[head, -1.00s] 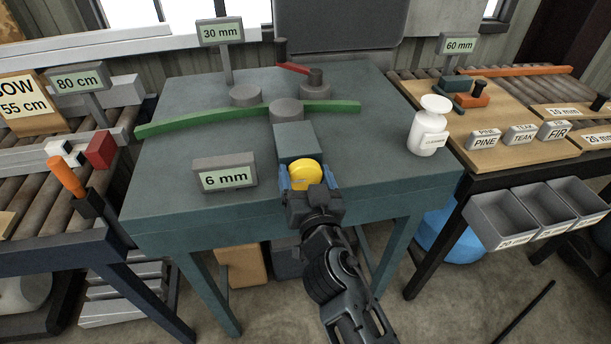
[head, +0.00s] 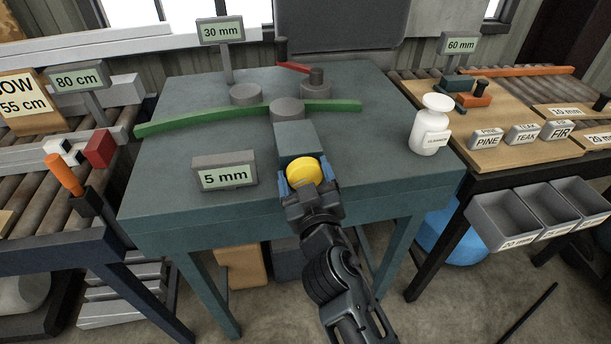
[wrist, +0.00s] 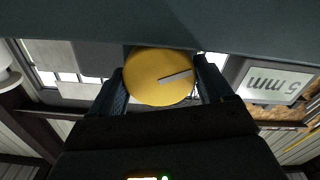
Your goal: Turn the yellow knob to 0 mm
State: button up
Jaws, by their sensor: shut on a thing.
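The yellow knob (head: 304,171) sits at the front end of a grey-green block (head: 296,139) on the teal bench. My gripper (head: 305,180) is shut on the knob from the front, with one blue finger on each side. In the wrist view the knob (wrist: 160,77) is between the two fingers, and a grey pointer mark on its face lies slightly tilted, towards the right. The small display beside it (head: 226,177) reads 5 mm. It shows upside down in the wrist view (wrist: 274,82), also reading 5 mm.
A green curved strip (head: 205,119) lies by grey rollers (head: 286,111) on the bench (head: 190,165). A taller sign (head: 221,31) reads 30 mm. A white bottle (head: 430,124) stands at the bench's right. Side benches flank it. The bench top right of the knob is clear.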

jog(key=shift+n, duration=0.5)
jog(key=o, duration=1)
jog(key=shift+c, duration=0.2)
jog(key=shift+s, duration=0.1)
jog(key=v, duration=0.7)
jog(key=shift+s+b, duration=0.35)
jog(key=shift+b, duration=0.1)
jog(key=shift+d, duration=0.1)
